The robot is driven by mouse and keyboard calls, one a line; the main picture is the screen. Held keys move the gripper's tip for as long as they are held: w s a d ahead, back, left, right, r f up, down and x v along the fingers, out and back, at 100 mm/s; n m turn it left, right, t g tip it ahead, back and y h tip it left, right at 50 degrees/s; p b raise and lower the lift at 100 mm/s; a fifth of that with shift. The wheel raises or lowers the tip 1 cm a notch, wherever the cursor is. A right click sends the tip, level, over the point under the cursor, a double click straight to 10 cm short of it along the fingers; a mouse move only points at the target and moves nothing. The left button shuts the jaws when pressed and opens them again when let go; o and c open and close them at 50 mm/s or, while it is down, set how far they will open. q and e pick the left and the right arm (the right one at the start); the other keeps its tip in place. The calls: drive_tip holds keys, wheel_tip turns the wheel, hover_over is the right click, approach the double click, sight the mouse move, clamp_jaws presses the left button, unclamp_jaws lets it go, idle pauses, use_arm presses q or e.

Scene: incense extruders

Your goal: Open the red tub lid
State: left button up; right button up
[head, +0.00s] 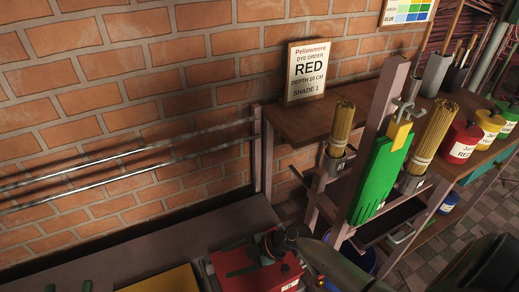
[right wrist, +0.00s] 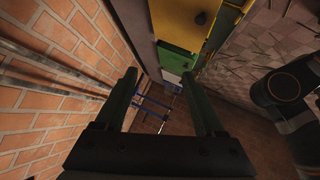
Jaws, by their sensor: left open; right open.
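The red tub (head: 238,285) sits on the bench at the bottom middle of the head view, with a red lid on top and a white label at its right. My right gripper (head: 246,260) is over the lid with its dark fingers apart. Whether it touches the lid cannot be told. In the right wrist view the right gripper (right wrist: 164,98) is open with nothing between its fingers, and the red tub does not show. My left gripper (head: 67,287) shows only as two separate green fingertips at the bottom left edge, open and empty.
A rack with a green paddle (head: 376,180) and stick bundles stands right. Metal rails (head: 130,155) run along the brick wall.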

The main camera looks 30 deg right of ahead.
drive_tip(key=d+f+g+h+b, duration=0.3)
drive_tip(key=d+f+h, duration=0.1)
drive_tip(key=d+f, duration=0.35)
drive_tip(key=m+g+h+b, duration=0.3)
drive_tip(key=h+b, duration=0.1)
drive_tip(key=h, duration=0.1)
hover_over(286, 268)
wheel_tip(286, 268, down, 5)
wheel_tip(286, 268, down, 4)
drive_tip(key=shift+a+r+b, duration=0.1)
drive_tip(key=shift+b, duration=0.75)
wheel_tip(286, 268, down, 7)
drive_tip(key=b, duration=0.3)
drive_tip(key=shift+w, duration=0.1)
use_arm(q)
drive_tip(key=s+d+r+m+t+h, duration=0.2)
drive_tip(key=s+r+m+h, duration=0.3)
drive_tip(key=h, duration=0.4)
drive_tip(key=shift+s+d+r+m+t+h, duration=0.2)
drive_tip(key=shift+s+r+m+t+h, duration=0.15)
drive_tip(key=shift+s+m+t, duration=0.55)
drive_tip(key=shift+s+g, duration=0.2)
drive_tip(key=shift+g, duration=0.1)
use_arm(e)
drive_tip(key=shift+c, duration=0.2)
clamp_jaws()
